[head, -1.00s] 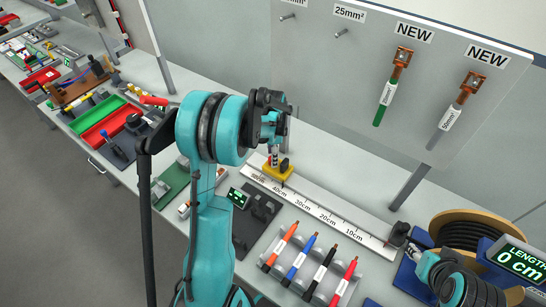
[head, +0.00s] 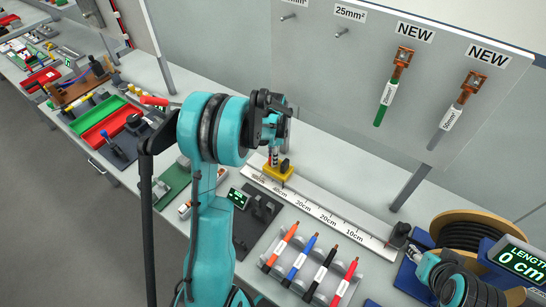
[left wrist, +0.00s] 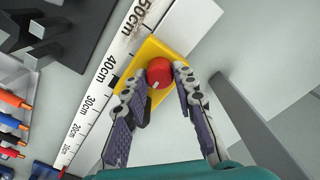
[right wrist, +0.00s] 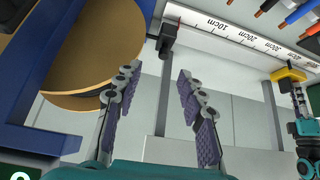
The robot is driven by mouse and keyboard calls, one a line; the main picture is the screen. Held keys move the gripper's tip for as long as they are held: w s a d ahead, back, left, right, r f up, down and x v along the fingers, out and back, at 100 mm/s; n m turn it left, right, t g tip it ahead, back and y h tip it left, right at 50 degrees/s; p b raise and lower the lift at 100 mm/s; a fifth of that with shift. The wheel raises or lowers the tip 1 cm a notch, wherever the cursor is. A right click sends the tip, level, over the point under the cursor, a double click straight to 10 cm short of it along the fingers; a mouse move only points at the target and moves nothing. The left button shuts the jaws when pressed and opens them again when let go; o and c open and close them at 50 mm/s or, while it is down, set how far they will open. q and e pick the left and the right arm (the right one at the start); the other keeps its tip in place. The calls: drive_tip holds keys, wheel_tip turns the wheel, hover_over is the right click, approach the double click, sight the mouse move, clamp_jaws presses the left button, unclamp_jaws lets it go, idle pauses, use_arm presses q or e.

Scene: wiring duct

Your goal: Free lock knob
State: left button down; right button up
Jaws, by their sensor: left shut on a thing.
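The lock knob (left wrist: 159,72) is red and round with a small white mark, and sits on a yellow slider (left wrist: 174,50) in the left wrist view. The slider straddles the white ruler rail (left wrist: 84,112) near the 40cm mark. It also shows in the head view (head: 269,171). My left gripper (left wrist: 158,78) is shut on the red knob, one finger on each side. In the head view the gripper (head: 273,150) points down and hides the knob. My right gripper (right wrist: 158,71) is open and empty, above the bench's right end near the cable spool.
A cable spool (head: 480,222) and a length display reading 0 cm (head: 519,260) stand at the right. A rack of coloured pens or cables (head: 325,262) lies before the rail. A black block (right wrist: 168,40) stands at the rail's 10cm end. A panel with NEW samples (head: 450,60) stands behind.

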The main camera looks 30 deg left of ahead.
use_arm(q)
drive_tip(key=n+b, duration=0.1)
drive_tip(key=n, duration=0.2)
drive_tip(key=shift+n, duration=0.4)
drive_tip(key=n+b, duration=0.1)
drive_tip(key=n, duration=0.3)
drive_tip(key=shift+n, duration=0.3)
drive_tip(key=n, duration=0.4)
drive_tip(key=shift+a+n+b, duration=0.1)
drive_tip(key=shift+n+b, duration=0.2)
drive_tip(key=shift+n, duration=2.1)
drive_tip(key=c, duration=1.2)
unclamp_jaws()
